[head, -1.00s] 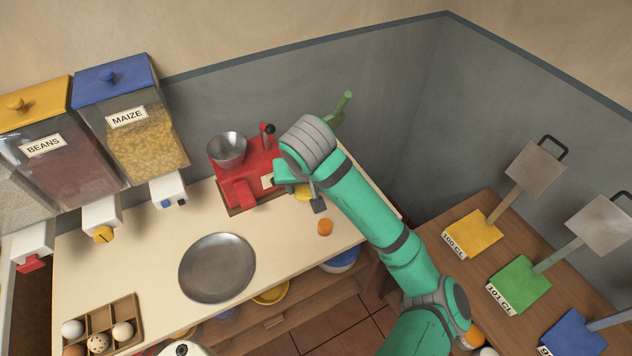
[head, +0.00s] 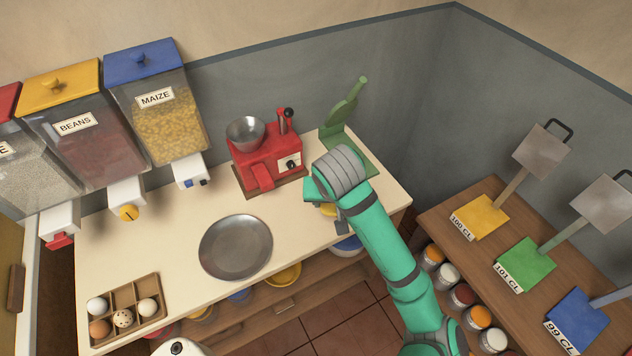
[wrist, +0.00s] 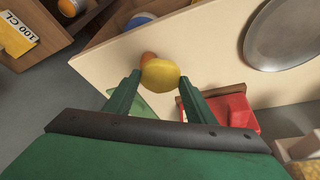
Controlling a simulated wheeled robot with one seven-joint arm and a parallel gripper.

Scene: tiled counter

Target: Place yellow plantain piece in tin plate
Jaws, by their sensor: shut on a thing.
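My gripper (head: 333,215) is shut on the yellow plantain piece (wrist: 160,73), with one finger on each side of it in the wrist view. In the head view only a sliver of the yellow piece (head: 328,209) shows beneath my wrist, over the right part of the counter; its height above the counter is hard to tell. The round grey tin plate (head: 236,247) lies empty on the counter, left of my gripper. The plate also shows at the top right of the wrist view (wrist: 285,40).
An orange piece (wrist: 148,57) shows just beyond the yellow one. A red grinder (head: 268,160) and a green tool (head: 345,110) stand at the back. An egg tray (head: 125,310) lies at the front left. The counter between gripper and plate is clear.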

